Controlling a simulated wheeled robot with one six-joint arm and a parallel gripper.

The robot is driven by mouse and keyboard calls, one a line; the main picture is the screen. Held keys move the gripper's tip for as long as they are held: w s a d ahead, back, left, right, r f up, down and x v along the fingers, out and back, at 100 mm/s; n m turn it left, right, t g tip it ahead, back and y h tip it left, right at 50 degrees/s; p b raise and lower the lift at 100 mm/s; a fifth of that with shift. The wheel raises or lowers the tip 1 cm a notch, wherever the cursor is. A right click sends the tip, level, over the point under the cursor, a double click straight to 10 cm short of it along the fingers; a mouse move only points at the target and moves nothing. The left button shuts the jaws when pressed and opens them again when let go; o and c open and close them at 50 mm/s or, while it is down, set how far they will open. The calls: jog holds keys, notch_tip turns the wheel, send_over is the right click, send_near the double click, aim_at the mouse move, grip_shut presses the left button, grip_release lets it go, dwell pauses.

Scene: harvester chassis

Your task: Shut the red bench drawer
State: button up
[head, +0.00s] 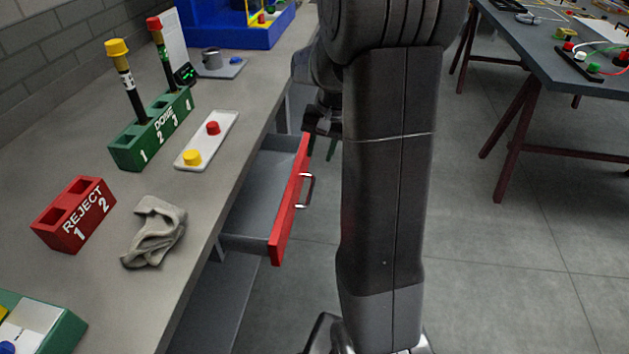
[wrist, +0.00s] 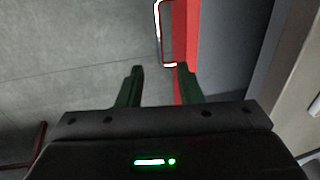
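The red bench drawer (head: 290,200) stands pulled out from under the grey workbench, and its grey inside looks empty. A metal bar handle (head: 308,190) is on its red front. My gripper (head: 321,143) is beyond the drawer's far end in the head view, partly hidden by my arm. In the wrist view my gripper (wrist: 160,84) has its two green fingers apart with nothing seen between them. The handle (wrist: 158,35) and red front (wrist: 186,35) show ahead of the fingertips. The right finger overlaps the red front; I cannot tell if they touch.
On the bench (head: 205,190) are a red reject rack (head: 72,213), a grey cloth (head: 154,232), a green rack (head: 150,130) and a white tray (head: 206,140). A second table (head: 560,70) stands at right. The floor between is clear.

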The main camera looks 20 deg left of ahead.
aim_at(310, 189)
jog(key=f, duration=0.4)
jog(key=a+f, duration=0.1)
jog(key=f, duration=0.3)
jog(key=a+f+b, duration=0.1)
jog(key=f, duration=0.2)
jog(key=shift+s+f, duration=0.25)
jog(key=shift+f, duration=0.15)
grip_shut()
jog(key=shift+a, duration=0.1)
